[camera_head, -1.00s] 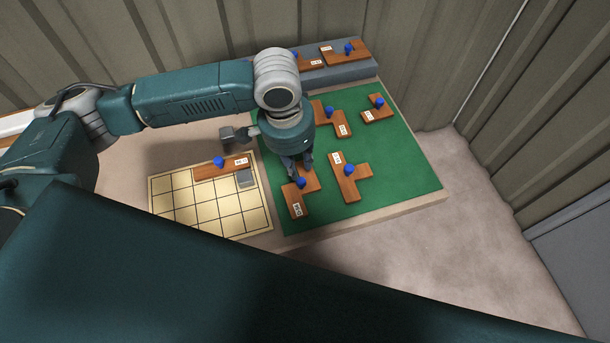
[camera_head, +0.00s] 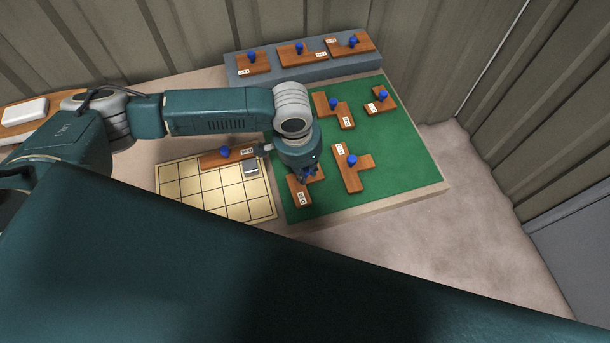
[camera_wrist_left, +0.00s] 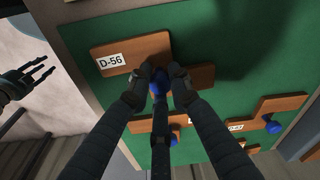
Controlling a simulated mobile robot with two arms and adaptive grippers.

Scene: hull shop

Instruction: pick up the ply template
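In the head view the left gripper (camera_head: 308,174) hides much of the knob. My right gripper (camera_wrist_left: 28,80) shows at the left edge of the left wrist view, fingers spread, empty and off the mat.
Other knobbed templates lie on the green mat (camera_head: 405,185), including a T-shaped one (camera_head: 350,178) just right of my left gripper. Three more stand on a grey ledge (camera_head: 285,70) behind.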

